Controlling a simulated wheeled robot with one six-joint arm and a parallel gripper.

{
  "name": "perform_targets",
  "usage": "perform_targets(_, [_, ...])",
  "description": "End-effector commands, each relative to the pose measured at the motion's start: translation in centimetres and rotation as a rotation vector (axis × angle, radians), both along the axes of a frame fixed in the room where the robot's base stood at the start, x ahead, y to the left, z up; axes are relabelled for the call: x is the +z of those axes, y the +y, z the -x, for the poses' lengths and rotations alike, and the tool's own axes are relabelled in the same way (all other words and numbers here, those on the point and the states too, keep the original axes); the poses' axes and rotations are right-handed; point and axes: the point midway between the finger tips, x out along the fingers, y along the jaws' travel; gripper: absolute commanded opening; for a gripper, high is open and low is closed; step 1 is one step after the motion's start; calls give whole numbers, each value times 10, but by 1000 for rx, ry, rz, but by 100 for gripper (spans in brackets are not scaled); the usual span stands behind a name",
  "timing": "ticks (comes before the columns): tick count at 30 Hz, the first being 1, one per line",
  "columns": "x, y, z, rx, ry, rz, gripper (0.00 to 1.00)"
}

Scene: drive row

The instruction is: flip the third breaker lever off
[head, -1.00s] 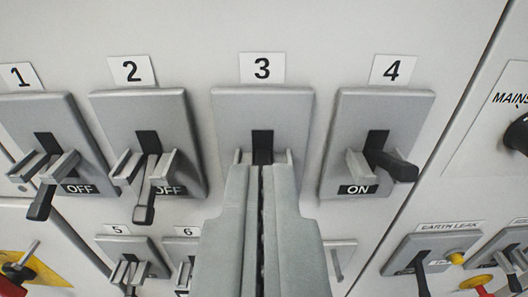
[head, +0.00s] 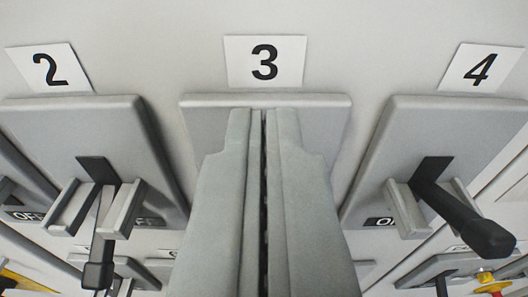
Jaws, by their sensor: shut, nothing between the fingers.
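The third breaker (head: 330,112) is a grey plate under a white label with a black 3 (head: 265,61). My gripper (head: 264,112) is shut and empty, its two grey fingers together in front of the middle of this plate. The fingers hide the third breaker's lever, its slot and its ON/OFF marking, so I cannot tell how the lever stands or whether I touch it.
Breaker 2 (head: 40,125) on the left has its black lever (head: 98,262) hanging down, with OFF partly showing. Breaker 4 (head: 450,122) on the right has its lever (head: 470,228) sticking out. Smaller switches, a yellow part and a red one show along the lower edge.

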Motion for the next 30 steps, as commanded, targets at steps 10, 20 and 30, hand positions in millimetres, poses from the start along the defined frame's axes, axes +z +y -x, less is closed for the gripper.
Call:
perform_targets(10, [-23,0,7,0,2,0,0])
perform_targets(20, [-37,0,14,0,0,0,0])
perform_targets(30, [-37,0,14,0,-2,0,0])
